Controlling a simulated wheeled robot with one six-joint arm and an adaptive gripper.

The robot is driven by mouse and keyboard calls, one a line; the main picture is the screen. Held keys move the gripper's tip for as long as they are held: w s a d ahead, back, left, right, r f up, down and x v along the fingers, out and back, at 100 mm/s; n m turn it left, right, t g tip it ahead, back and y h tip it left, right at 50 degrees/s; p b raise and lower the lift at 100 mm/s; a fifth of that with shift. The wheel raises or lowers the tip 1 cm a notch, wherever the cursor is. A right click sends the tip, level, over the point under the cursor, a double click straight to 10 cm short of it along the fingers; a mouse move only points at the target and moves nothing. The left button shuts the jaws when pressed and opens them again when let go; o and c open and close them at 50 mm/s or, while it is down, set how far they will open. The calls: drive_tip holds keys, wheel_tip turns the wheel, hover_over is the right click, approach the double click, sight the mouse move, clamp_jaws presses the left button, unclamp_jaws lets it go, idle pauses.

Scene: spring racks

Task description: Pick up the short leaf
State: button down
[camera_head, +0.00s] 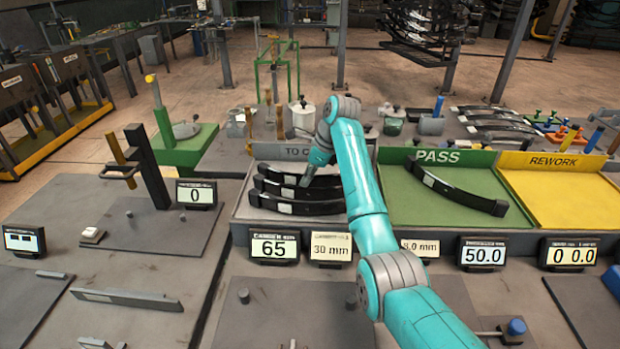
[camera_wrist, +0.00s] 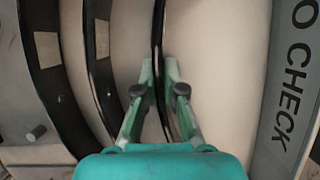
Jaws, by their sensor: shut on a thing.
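Black curved leaves lie in the TO CHECK tray (camera_head: 243,207). The rearmost, the short leaf (camera_head: 271,170), is nearest the TO CHECK panel and looks slightly shorter than the others, though my arm hides its right part. My gripper (camera_wrist: 159,70) reaches down over this leaf, with one finger on each side. In the wrist view the short leaf (camera_wrist: 158,28) shows as a thin dark strip between the fingertips, and my gripper is shut on it. Two wider leaves with pale labels, the middle leaf (camera_wrist: 98,70) and the front leaf (camera_wrist: 42,90), lie left of it there.
The green PASS tray (camera_head: 400,205) right of my arm holds one long black leaf (camera_head: 455,188). The yellow REWORK tray (camera_head: 560,200) looks empty. Number displays (camera_head: 275,246) line the front edge. A dark upright post (camera_head: 150,165) stands left.

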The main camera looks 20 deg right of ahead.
drive_tip(key=shift+w+r, duration=0.1)
drive_tip(key=shift+r, duration=0.05)
wheel_tip(320, 180, up, 9)
drive_tip(key=shift+f, duration=0.1)
drive_tip(key=shift+r, duration=0.5)
